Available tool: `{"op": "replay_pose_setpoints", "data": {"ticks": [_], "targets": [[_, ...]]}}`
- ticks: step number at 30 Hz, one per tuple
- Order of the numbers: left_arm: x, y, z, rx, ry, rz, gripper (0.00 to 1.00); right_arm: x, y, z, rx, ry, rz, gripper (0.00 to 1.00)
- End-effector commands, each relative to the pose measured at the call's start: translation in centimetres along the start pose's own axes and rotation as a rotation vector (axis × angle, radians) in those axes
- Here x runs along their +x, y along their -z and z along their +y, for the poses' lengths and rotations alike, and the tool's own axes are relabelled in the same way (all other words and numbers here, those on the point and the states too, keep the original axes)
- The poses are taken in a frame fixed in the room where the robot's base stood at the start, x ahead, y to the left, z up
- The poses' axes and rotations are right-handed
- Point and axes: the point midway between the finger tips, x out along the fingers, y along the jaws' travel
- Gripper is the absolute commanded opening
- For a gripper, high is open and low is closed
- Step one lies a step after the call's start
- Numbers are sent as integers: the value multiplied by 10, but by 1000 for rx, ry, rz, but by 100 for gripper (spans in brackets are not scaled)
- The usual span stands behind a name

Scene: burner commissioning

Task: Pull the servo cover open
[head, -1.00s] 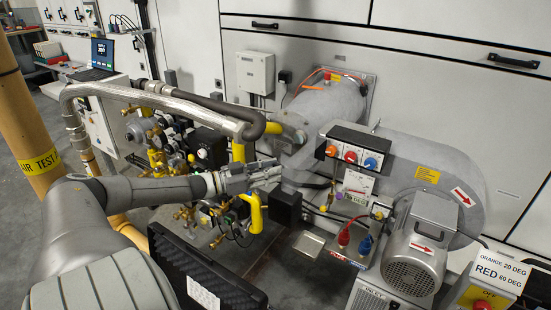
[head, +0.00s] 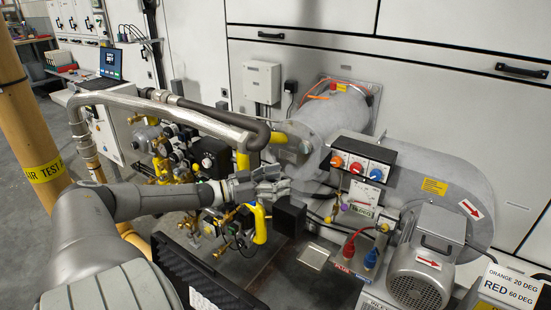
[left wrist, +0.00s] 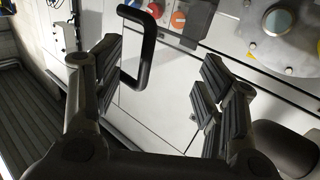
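My left gripper (head: 272,187) is in front of the burner, just above and left of a small black box (head: 290,216). I cannot tell for sure whether this box is the servo cover. In the left wrist view my left gripper (left wrist: 160,75) is open, with its two padded fingers wide apart. A black looped handle (left wrist: 149,45) shows there beside the left finger, toward the gap. I see no grip on it, and I cannot tell whether it touches the finger. What the handle is fixed to is unclear. My right gripper is not in view.
Valves and yellow pipework (head: 260,222) crowd below my left gripper. A knob panel (head: 357,163) and a grey motor (head: 424,258) stand to the right. A black open case (head: 190,275) lies in front. A grey curved pipe (head: 170,108) passes above my left arm.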

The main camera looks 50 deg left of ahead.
Motion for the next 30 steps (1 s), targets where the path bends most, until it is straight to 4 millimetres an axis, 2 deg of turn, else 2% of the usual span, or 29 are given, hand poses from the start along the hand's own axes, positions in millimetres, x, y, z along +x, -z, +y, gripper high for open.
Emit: {"op": "replay_pose_setpoints", "data": {"ticks": [1,8,11,15,30], "targets": [[2,9,-6,-2,15,15,46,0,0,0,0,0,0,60],[1,9,-6,-3,15,13,45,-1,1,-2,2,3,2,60],[-3,8,-6,-3,14,10,41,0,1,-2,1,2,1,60],[-13,6,-5,-1,12,7,29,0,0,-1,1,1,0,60],[-47,2,-1,-2,3,3,29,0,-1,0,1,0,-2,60]]}}
